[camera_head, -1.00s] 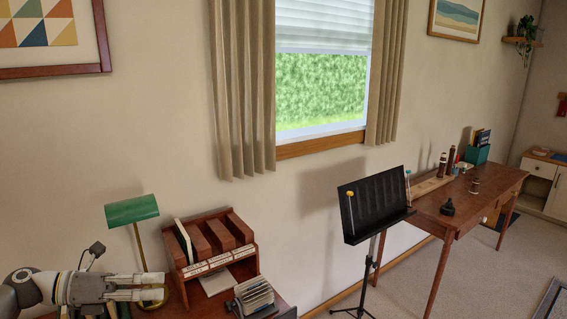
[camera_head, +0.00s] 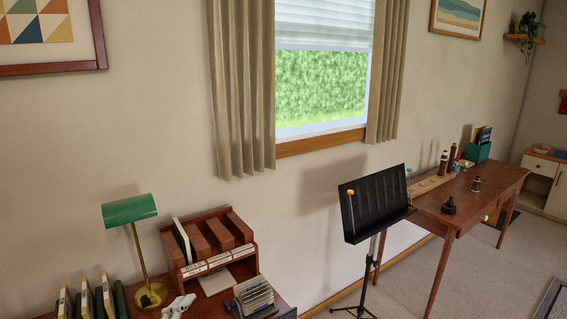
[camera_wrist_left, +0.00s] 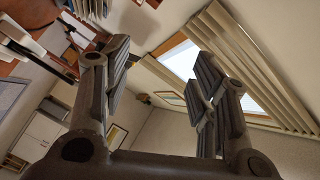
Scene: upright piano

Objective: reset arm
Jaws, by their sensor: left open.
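In the left wrist view my left gripper (camera_wrist_left: 160,82) has its two dark fingers spread wide apart, with nothing between them. Behind the fingers I see wall, curtain and window, all tilted. In the head view the left arm is no longer visible across the lower left. A small pale grey shape (camera_head: 178,306) shows at the desk's front edge there; I cannot tell whether it is part of my gripper. My right gripper is in neither view.
A desk holds a green lamp (camera_head: 130,210), a wooden sorter (camera_head: 210,240), a card file (camera_head: 254,296) and upright books (camera_head: 102,298). A black music stand (camera_head: 375,203) stands right of it. A wooden table (camera_head: 460,205) with small items is further right.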

